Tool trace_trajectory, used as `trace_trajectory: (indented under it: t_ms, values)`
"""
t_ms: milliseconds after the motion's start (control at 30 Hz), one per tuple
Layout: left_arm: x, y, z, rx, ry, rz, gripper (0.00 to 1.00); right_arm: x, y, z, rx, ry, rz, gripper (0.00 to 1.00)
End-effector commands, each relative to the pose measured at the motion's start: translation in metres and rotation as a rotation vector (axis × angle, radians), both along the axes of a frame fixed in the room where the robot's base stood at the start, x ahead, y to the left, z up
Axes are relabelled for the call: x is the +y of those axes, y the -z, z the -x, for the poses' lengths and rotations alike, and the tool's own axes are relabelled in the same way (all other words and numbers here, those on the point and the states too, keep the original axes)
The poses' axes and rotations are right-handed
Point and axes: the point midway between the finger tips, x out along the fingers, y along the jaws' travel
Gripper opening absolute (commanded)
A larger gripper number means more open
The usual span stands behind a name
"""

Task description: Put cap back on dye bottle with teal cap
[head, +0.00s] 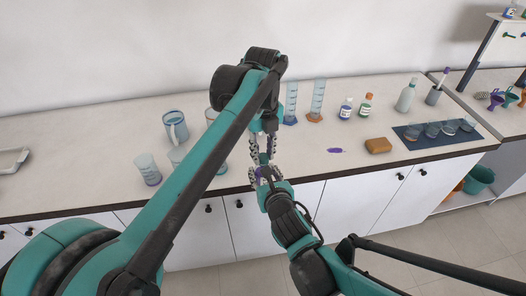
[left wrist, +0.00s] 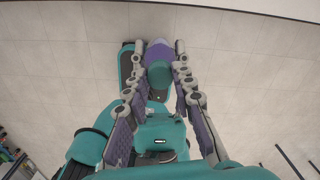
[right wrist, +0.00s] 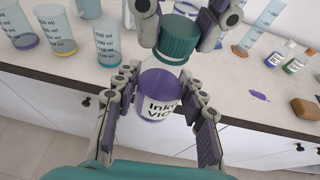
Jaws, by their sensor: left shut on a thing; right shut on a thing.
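The dye bottle (right wrist: 158,95) is purple with a white label reading "Ink VIO…". My right gripper (right wrist: 157,88) is shut around it and holds it above the floor just off the counter's front edge. The teal cap (right wrist: 178,38) is in my left gripper (right wrist: 180,22), right above the bottle's top. I cannot tell whether cap and bottle neck touch. In the left wrist view the cap (left wrist: 160,75) lies between the fingers, with the purple bottle (left wrist: 158,48) beyond it. In the head view the left gripper (head: 262,154) points down at the right gripper (head: 264,173); the fingers largely hide cap and bottle.
The counter (head: 90,180) holds a jug (head: 175,126), beakers (head: 148,169), measuring cylinders (head: 316,100), two small bottles (head: 346,108), a purple spill (head: 336,150), a sponge (head: 378,146) and a dark mat (head: 470,135) with cups. The counter's left part is mostly clear.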

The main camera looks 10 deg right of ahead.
Motion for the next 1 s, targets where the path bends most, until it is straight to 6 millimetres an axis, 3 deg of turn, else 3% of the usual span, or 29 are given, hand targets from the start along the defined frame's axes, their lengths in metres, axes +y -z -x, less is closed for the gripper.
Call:
trace_trajectory:
  t_ms: [100, 233, 600, 633, 700, 1000]
  values:
    - [-0.0003, 0.0000, -0.0005, -0.001, 0.234, 0.001, 0.16, -0.0001, 0.0003, 0.0003, 0.001, 0.000, 0.000, 0.00]
    - [-0.0004, 0.0001, -0.0005, -0.001, 0.395, 0.001, 0.16, -0.0001, 0.0003, 0.0005, 0.001, 0.000, 0.000, 0.00]
    - [-0.0004, 0.0001, -0.0006, -0.002, 0.450, 0.001, 0.16, -0.0001, 0.0003, 0.0005, 0.001, 0.000, 0.000, 0.00]
    - [-0.0004, 0.0001, -0.0006, -0.002, 0.450, 0.001, 0.30, -0.0001, 0.0003, 0.0005, 0.001, 0.000, 0.000, 0.00]
    - [-0.0004, 0.0001, -0.0006, -0.002, 0.449, 0.001, 0.45, 0.0000, 0.0003, 0.0004, 0.001, 0.000, 0.000, 0.00]
    - [-0.0004, -0.0011, -0.0003, -0.001, 0.448, 0.001, 0.45, 0.0000, 0.0001, 0.0001, 0.000, 0.000, 0.000, 0.00]
